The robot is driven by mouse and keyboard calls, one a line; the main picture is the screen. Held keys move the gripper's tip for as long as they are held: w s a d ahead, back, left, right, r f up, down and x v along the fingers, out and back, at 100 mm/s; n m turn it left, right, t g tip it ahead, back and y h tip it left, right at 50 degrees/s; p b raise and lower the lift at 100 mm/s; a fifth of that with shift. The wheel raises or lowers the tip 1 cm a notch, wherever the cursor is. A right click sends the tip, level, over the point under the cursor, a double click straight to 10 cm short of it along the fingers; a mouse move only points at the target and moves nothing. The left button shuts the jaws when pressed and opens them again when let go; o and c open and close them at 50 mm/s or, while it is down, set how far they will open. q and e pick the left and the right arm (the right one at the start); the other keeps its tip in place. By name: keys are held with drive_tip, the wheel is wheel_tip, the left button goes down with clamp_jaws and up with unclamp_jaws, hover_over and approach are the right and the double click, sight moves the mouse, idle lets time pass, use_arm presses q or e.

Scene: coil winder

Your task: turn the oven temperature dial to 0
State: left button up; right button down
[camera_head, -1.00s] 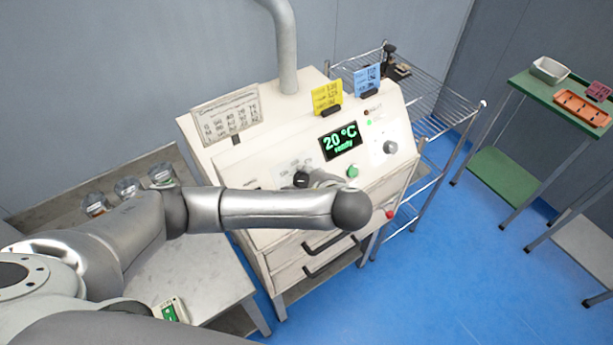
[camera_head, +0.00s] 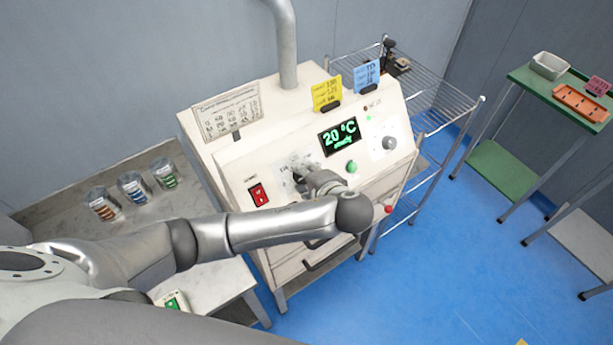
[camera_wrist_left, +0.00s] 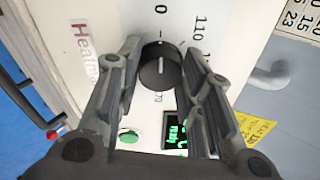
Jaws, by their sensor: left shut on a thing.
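The oven temperature dial (camera_wrist_left: 161,66) is a round black knob with a pale line on its face, on the white oven panel. In the wrist view a 0 stands above it and 110 to its upper right. The line runs roughly up and down in that view; its exact setting is hard to tell. My left gripper (camera_wrist_left: 160,72) has a finger on each side of the dial and is shut on it. In the head view my left gripper (camera_head: 308,178) partly hides the dial. The green display (camera_head: 341,137) reads 20 °C. My right gripper is not in view.
On the panel are a red switch (camera_head: 258,194), a green button (camera_head: 351,166) and a second, grey knob (camera_head: 390,143). Yellow (camera_head: 326,94) and blue (camera_head: 366,76) cards stand on top. Several jars (camera_head: 133,187) stand at left. A wire rack (camera_head: 440,95) stands right of the oven.

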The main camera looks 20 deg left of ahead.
use_arm(q)
drive_tip(key=shift+f, duration=0.15)
drive_tip(key=o, duration=1)
drive_tip(key=shift+a, duration=0.1)
drive_tip(key=shift+o, duration=0.2)
drive_tip(key=shift+s+d+r, duration=0.2)
drive_tip(key=shift+d+r, duration=0.1)
drive_tip(key=v, duration=1.1)
drive_tip(key=shift+s+d, duration=0.1)
drive_tip(key=shift+s, duration=0.05)
